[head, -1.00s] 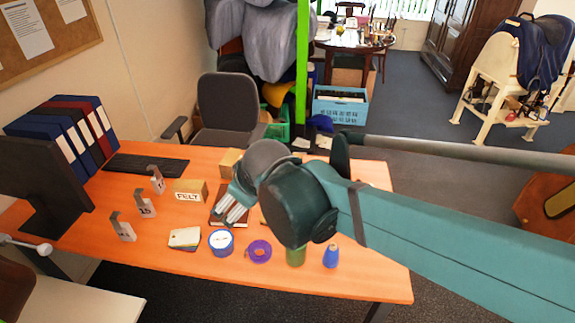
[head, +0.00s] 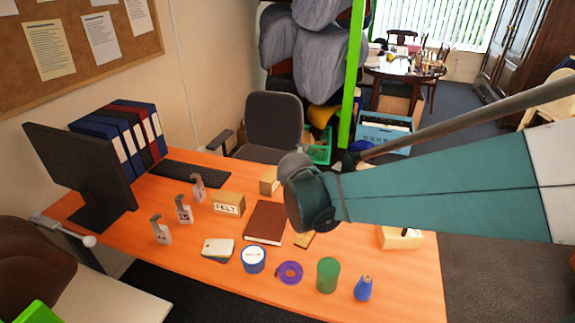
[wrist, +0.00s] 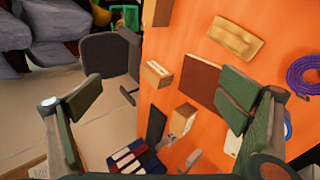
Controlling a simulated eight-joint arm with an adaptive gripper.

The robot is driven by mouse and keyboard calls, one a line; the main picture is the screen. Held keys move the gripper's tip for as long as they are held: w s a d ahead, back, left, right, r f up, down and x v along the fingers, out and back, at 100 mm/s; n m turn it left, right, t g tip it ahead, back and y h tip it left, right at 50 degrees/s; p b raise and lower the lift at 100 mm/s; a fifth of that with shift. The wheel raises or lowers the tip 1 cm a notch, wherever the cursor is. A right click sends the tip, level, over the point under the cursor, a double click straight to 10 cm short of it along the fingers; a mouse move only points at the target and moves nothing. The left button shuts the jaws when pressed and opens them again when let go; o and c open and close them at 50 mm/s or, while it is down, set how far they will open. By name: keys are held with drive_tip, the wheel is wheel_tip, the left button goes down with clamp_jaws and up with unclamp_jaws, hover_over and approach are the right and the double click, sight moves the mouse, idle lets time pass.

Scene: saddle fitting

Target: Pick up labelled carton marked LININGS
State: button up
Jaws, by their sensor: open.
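Several plain cardboard cartons stand on the orange desk; I cannot read LININGS on any of them. One small carton (head: 269,181) stands near the back edge, partly behind my arm. Another carton (head: 400,238) is at the right, partly under my arm. My gripper (wrist: 160,85) is open, with nothing held, its fingers wide apart above the desk. In the head view its fingers are hidden.
Metal hooks (head: 184,209) stand left. An office chair (head: 274,125) is behind.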

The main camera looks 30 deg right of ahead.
drive_tip(key=w+d+f+n+h, duration=0.2)
drive_tip(key=w+d+f+n, duration=0.4)
drive_tip(key=d+f, duration=0.3)
drive_tip(key=w+d+f+n+h+b, duration=0.1)
drive_tip(key=w+d+f+n+h, duration=0.2)
drive_tip(key=w+d+f+n, duration=0.4)
drive_tip(key=shift+d+f+n+t, duration=0.4)
drive_tip(key=shift+d+f+n, duration=0.6)
drive_tip(key=shift+d, duration=1)
drive_tip(key=shift+f, duration=0.1)
drive_tip(key=shift+b+x, duration=0.35)
drive_tip(key=shift+x, duration=0.85)
drive_tip(key=shift+d, duration=0.1)
drive_tip(key=shift+b+x, duration=0.75)
drive_tip(key=shift+x, duration=1.8)
drive_tip(key=shift+s+d, duration=0.1)
